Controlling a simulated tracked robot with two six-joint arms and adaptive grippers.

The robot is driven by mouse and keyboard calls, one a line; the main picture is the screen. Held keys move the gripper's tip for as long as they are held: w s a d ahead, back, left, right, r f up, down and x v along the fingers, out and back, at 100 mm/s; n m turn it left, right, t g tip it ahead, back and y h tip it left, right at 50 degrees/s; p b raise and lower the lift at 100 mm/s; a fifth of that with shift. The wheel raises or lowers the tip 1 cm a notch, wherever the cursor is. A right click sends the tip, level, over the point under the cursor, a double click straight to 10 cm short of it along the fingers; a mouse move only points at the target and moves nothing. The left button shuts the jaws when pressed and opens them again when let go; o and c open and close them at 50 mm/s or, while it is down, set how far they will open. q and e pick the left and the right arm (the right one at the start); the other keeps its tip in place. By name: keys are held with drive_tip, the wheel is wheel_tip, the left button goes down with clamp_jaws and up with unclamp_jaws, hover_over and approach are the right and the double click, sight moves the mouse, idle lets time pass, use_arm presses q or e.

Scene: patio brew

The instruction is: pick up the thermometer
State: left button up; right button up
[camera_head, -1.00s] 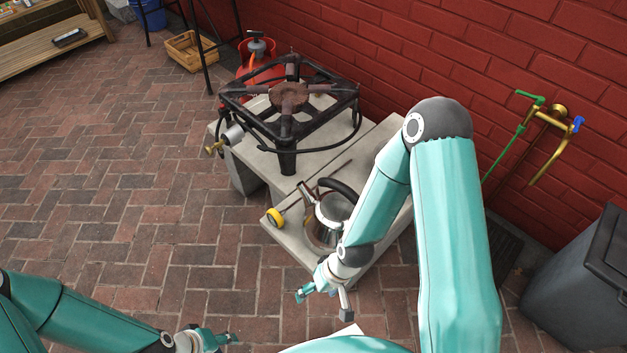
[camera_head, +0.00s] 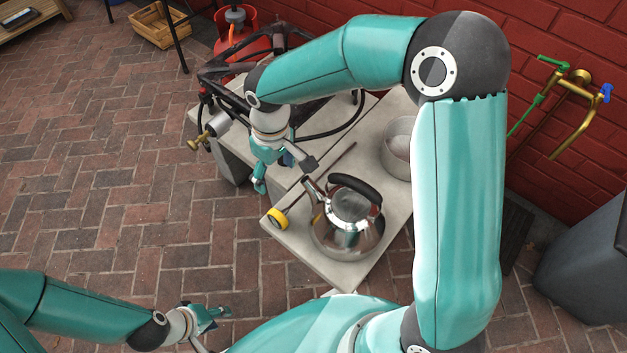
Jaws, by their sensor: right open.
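The thermometer (camera_head: 277,218) has a yellow-rimmed dial and appears to have a long thin dark stem running up and right across the stone slab. The dial is at the slab's left edge, left of the steel kettle (camera_head: 347,232). My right gripper (camera_head: 284,174) is open and empty, with its fingers spread above the slab, up from the dial and close to the stem in the picture. Whether it touches the stem cannot be told. My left gripper (camera_head: 212,328) is at the bottom, its fingers apart and empty, partly cut off by the frame.
The kettle stands close right of the thermometer, its spout towards the stem. A metal pot (camera_head: 398,148) stands behind it, partly hidden by my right arm. The black burner stand (camera_head: 215,75) and a red gas bottle (camera_head: 236,40) are at the back.

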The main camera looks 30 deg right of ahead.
drive_tip(key=f+b, duration=0.1)
drive_tip(key=f, duration=0.5)
drive_tip(key=f+b, duration=0.1)
drive_tip(key=f, duration=0.3)
drive_tip(key=shift+s+b, duration=0.25)
drive_tip(key=shift+b, duration=0.1)
drive_tip(key=f, duration=0.1)
drive_tip(key=f+b, duration=0.1)
drive_tip(key=f, duration=0.1)
drive_tip(key=s+f+b, duration=0.1)
drive_tip(key=shift+a+f, duration=0.25)
drive_tip(key=shift+a, duration=0.15)
drive_tip(key=shift+f, duration=0.25)
drive_tip(key=c, duration=1.4)
drive_tip(key=shift+r, duration=0.15)
